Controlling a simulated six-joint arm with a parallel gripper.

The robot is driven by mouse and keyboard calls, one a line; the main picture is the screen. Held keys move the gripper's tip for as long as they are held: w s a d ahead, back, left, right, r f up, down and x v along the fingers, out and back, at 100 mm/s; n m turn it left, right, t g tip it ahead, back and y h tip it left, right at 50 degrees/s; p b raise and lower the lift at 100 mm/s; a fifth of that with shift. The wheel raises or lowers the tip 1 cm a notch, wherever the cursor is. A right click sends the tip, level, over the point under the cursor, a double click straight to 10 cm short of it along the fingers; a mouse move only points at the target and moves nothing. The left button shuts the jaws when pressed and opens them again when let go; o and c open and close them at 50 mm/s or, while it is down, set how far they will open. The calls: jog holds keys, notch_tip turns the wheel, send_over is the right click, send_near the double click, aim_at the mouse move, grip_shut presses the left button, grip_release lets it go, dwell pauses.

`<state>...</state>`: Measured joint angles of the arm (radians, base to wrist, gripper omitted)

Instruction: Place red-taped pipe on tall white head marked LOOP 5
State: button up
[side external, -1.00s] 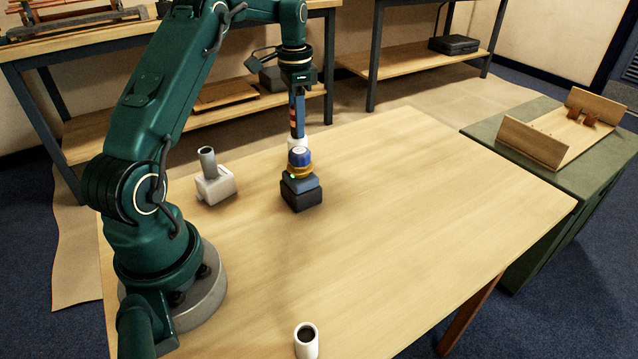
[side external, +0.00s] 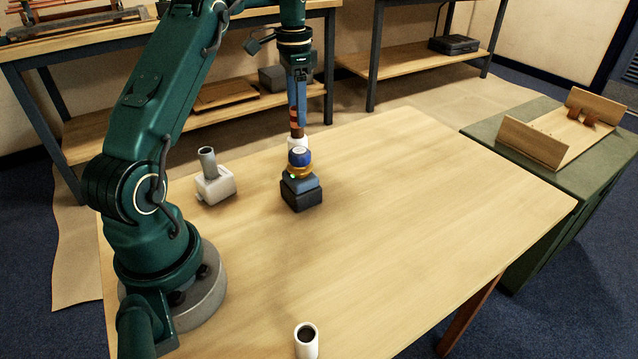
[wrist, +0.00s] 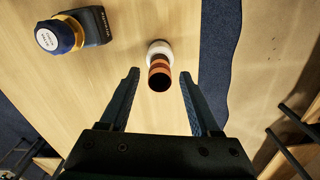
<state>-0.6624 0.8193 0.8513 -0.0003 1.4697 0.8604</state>
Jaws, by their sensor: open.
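The copper pipe with red-brown tape bands (side external: 296,124) stands upright on a white head (side external: 297,143) behind the blue-capped unit. In the wrist view the pipe (wrist: 160,76) points up toward the camera, with its open end showing and the white head (wrist: 158,47) around its lower end. My gripper (side external: 297,104) is directly above the pipe in the side view. In the wrist view my gripper (wrist: 159,76) is open, one finger on each side of the pipe with gaps to both. No LOOP 5 marking is readable.
A blue-capped unit with a yellow ring (side external: 301,178) stands in front of the white head. A grey-white block with a grey tube (side external: 214,182) is to its left. A short white cylinder (side external: 306,341) is at the near edge. The table's right side is clear; a wooden rack (side external: 562,140) sits beyond.

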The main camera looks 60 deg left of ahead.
jog(key=shift+r, duration=2)
jog(key=shift+d+r, duration=0.3)
jog(key=shift+r, duration=0.05)
jog(key=s+d+r+t+y, duration=0.1)
jog(key=s+d+r, duration=0.15)
jog(key=d, duration=0.35)
jog(key=s+d+r+t, duration=0.1)
jog(key=d+r, duration=0.3)
jog(key=d, duration=0.3)
jog(key=s+d+f+n+t+h, duration=0.1)
jog(key=s+d+f, duration=0.4)
jog(key=s+d, duration=0.5)
jog(key=s+n+t, duration=0.1)
jog(key=s+t, duration=0.1)
jog(key=s, duration=0.1)
jog(key=shift+d+f+t, duration=0.25)
jog(key=shift+f+t, duration=0.05)
jog(key=shift+f, duration=0.1)
